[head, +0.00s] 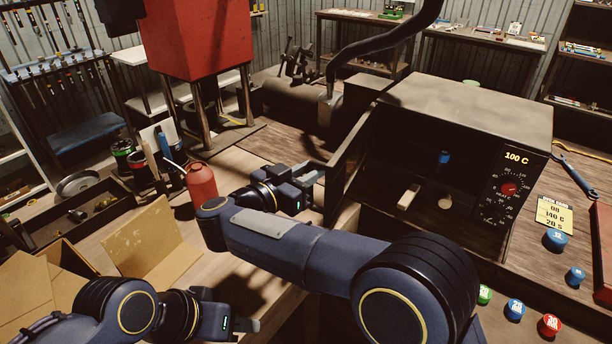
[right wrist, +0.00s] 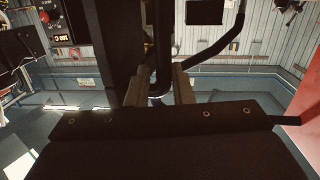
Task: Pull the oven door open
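The oven (head: 455,115) is a dark box on the bench at the right, with a 100 C display and a red knob (head: 509,189). Its door (head: 347,165) stands open, swung out at the left side of the opening, so the inside shows. My right gripper (head: 314,174) is at the outer face of the door. In the right wrist view its two fingers (right wrist: 161,88) are on either side of a dark upright bar, which looks like the door handle, and appear closed on it. My left gripper (head: 246,325) is low at the front, away from the oven; its finger gap is unclear.
Inside the oven are a tan block (head: 408,197), a pale round piece (head: 445,202) and a blue piece (head: 444,158). A red bottle (head: 201,184) and cardboard box (head: 147,240) stand left. Several coloured caps and a yellow note (head: 555,214) lie right.

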